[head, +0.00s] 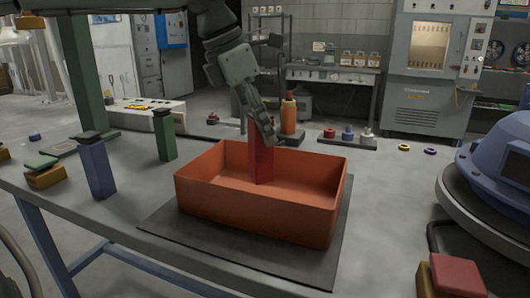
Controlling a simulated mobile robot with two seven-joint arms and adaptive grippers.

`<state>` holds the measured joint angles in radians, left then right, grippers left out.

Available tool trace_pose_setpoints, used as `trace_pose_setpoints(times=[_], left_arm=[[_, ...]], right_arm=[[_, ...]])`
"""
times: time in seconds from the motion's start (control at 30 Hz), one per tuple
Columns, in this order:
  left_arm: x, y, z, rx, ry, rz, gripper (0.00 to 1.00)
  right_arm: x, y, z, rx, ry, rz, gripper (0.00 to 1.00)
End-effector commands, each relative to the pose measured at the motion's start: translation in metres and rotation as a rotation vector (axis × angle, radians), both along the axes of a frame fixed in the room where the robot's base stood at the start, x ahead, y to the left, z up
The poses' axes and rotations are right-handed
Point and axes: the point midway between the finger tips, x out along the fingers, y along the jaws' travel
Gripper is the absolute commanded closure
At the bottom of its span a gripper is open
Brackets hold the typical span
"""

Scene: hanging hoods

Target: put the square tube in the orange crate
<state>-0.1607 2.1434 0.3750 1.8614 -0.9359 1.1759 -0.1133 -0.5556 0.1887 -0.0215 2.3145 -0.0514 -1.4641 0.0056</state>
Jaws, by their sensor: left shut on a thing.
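The orange crate (258,217) stands open on a dark mat (160,228) in the middle of the table. My left gripper (262,132) reaches down over the crate and is shut on the upper part of a red square tube (262,163). The tube is upright, with its lower end inside the crate walls. I cannot tell whether it rests on the crate floor. The gripper fingers hide part of the tube's top. My right gripper is not in view.
A blue post (97,170) and a green post (164,137) stand left of the crate. An orange bottle-like object (288,116) stands behind it. A large blue-grey dome (505,165) is at the right, with a red block (455,275) in front. The table between crate and dome is clear.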

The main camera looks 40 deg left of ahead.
Motion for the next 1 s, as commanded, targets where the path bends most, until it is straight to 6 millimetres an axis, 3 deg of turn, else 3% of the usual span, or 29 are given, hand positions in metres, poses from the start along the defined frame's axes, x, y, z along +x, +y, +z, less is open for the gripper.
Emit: trace_pose_setpoints(times=[0.23,0.47,0.83,0.87,1.0], left_arm=[[0.0,-0.009,-0.013,-0.003,0.001,0.001,1.0],[0.0,-0.009,-0.044,-0.002,-0.001,0.001,1.0],[0.001,-0.008,-0.047,-0.001,-0.003,0.001,1.0],[0.0,-0.008,-0.047,-0.001,-0.001,0.001,0.63],[0.0,-0.008,-0.047,-0.001,-0.001,0.001,0.45]], right_arm=[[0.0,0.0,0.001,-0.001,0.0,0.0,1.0],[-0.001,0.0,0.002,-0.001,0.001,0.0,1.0],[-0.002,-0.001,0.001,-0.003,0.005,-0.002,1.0],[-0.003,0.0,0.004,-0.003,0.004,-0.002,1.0],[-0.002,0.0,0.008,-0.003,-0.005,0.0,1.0]])
